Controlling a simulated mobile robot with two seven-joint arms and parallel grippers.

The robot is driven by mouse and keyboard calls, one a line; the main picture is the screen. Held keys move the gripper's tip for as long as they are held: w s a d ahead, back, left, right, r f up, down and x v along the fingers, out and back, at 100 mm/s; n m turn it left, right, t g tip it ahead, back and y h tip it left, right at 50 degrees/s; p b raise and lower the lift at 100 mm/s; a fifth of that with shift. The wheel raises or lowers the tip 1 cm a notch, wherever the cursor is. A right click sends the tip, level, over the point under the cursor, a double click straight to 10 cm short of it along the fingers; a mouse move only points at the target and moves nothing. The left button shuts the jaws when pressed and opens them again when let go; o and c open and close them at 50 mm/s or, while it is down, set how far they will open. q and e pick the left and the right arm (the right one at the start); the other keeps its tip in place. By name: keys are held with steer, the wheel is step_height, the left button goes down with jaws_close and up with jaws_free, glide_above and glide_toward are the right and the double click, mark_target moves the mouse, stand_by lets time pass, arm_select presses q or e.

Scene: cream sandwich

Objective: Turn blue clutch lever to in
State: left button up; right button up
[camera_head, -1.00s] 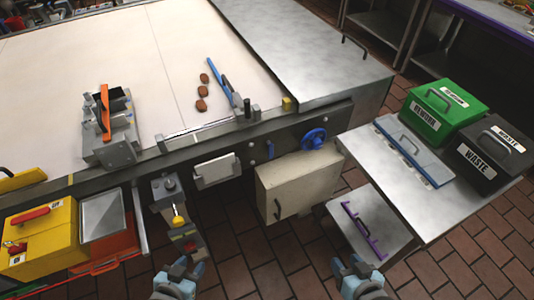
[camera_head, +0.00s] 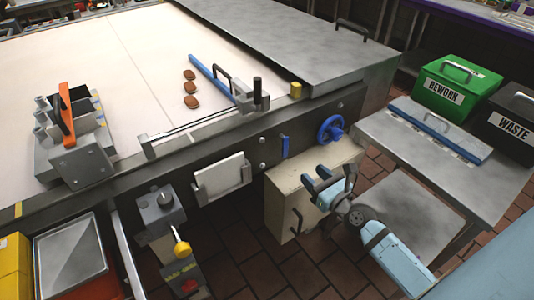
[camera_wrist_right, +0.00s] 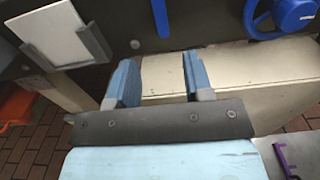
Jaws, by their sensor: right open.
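The blue clutch lever (camera_head: 285,146) is a small upright blue bar on the dark front rail of the machine, left of the blue handwheel (camera_head: 331,129). In the right wrist view the lever (camera_wrist_right: 262,18) hangs at the top edge, partly cut off. My right gripper (camera_head: 327,180) is open and empty, below and to the right of the lever, in front of the beige box. My left gripper is out of view.
The beige cabinet (camera_head: 280,205) juts out below the rail. A white plate in a holder (camera_head: 221,177) is left of the lever. A grey box with a yellow knob (camera_head: 160,213) stands further left. A steel side table (camera_head: 390,140) is at right.

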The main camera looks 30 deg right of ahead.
mark_target(286, 149)
steer(key=w, duration=0.8)
steer(key=w+a, duration=0.1)
steer(key=w, duration=0.4)
steer(key=shift+w, duration=0.1)
steer(key=shift+c, duration=0.5)
jaws_close()
